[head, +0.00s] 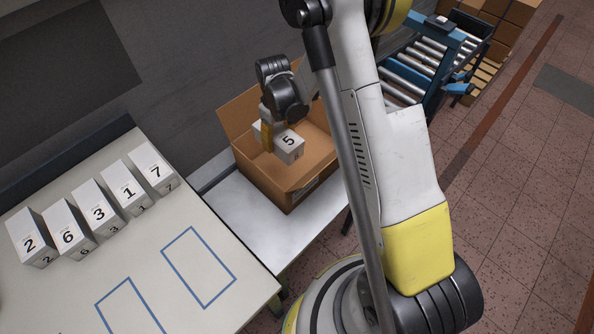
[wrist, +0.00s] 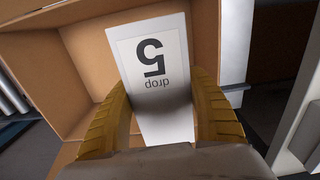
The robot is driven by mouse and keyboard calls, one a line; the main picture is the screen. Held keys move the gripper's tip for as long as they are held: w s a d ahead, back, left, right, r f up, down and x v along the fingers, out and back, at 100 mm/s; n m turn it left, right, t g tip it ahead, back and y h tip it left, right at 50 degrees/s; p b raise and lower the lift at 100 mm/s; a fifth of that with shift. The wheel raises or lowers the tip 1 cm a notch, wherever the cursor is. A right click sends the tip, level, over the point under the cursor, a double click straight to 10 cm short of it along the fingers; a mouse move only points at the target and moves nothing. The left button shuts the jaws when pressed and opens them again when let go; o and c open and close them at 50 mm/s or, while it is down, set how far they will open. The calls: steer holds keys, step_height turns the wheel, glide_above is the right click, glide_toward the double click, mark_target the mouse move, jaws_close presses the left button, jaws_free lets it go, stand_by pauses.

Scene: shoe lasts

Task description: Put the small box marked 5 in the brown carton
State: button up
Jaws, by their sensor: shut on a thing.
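The small white box marked 5 (head: 287,143) is between the fingers of my gripper (head: 266,135), over the open brown carton (head: 290,193). In the wrist view my gripper (wrist: 165,110) is shut on the box marked 5 (wrist: 172,50), with yellow ribbed fingers on both sides of it. The box's 5 and the word "drop" appear upside down there. The carton's inside (wrist: 85,55) shows behind and beside the box. The box appears within the carton's opening; I cannot tell whether it touches the carton's floor.
White boxes marked 2 (head: 31,238), 6 (head: 69,230), 3 (head: 99,208), 1 (head: 126,188) and 7 (head: 153,167) stand in a row on the pale table (head: 165,293). Blue outlines mark its bare part. A roller conveyor (head: 425,65) stands behind at the right.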

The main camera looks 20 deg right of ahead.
step_height(320, 180, down, 17)
steer(key=b, duration=0.8)
steer(key=shift+b, duration=0.3)
steer(key=shift+f, duration=0.1)
steer(key=o, duration=1.3)
steer(key=shift+o, duration=0.2)
